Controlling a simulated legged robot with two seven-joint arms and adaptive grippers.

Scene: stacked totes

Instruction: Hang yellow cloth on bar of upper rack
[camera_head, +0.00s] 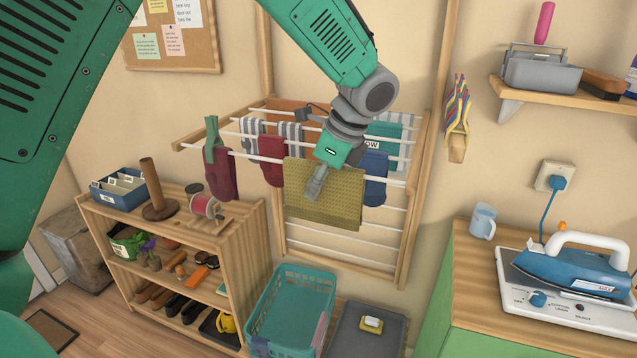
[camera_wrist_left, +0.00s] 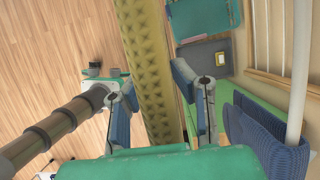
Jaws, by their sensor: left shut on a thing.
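The yellow cloth (camera_head: 338,208) is a textured mustard piece at the front of the wooden drying rack (camera_head: 428,130). It hangs down in front of the rack's white front bar (camera_head: 228,155); I cannot tell whether it is draped over that bar. My left gripper (camera_head: 315,187) is shut on the cloth and hides part of its middle. In the left wrist view the cloth (camera_wrist_left: 150,65) runs as a thick folded strip between the left gripper's fingers (camera_wrist_left: 165,100). My right gripper is not in view.
A teal basket (camera_head: 262,318) stands below. A shelf (camera_head: 240,235) is left; an iron (camera_head: 565,270) is right.

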